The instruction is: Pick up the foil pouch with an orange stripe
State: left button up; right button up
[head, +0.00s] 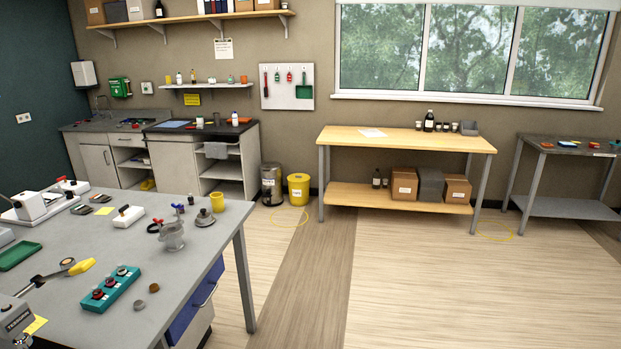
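I cannot make out a foil pouch with an orange stripe for certain. Small flat dark items (82,209) lie on the grey table (150,250) at the left, too small to identify. Small flat coloured items also lie on the dark-topped bench (575,148) at the far right, and I cannot tell whether one is the pouch. Neither of my grippers shows in the head view.
The near left table also holds a teal box with knobs (111,289), a glass jar (171,237), a yellow cup (217,202) and a green tray (18,255). A wooden bench (385,138) stands under the window. The floor (400,270) between the tables is clear.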

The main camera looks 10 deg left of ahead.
aim_at(97, 198)
jog(key=i, duration=2.6)
jog(key=i+u, duration=0.15)
jog(key=i, duration=0.35)
jog(key=i+u, duration=0.2)
jog(key=i, duration=0.35)
jog(key=i+l+u, duration=0.15)
jog(key=i, duration=0.35)
jog(key=i+l+u, duration=0.15)
jog(key=i, duration=0.35)
jog(key=i+l+u, duration=0.15)
jog(key=i, duration=0.35)
jog(key=i+j+u, duration=0.25)
jog(key=i+u, duration=1)
jog(key=i+l+u, duration=0.2)
jog(key=i+u, duration=0.2)
jog(key=i+l+u, duration=0.4)
jog(key=i+j, duration=0.05)
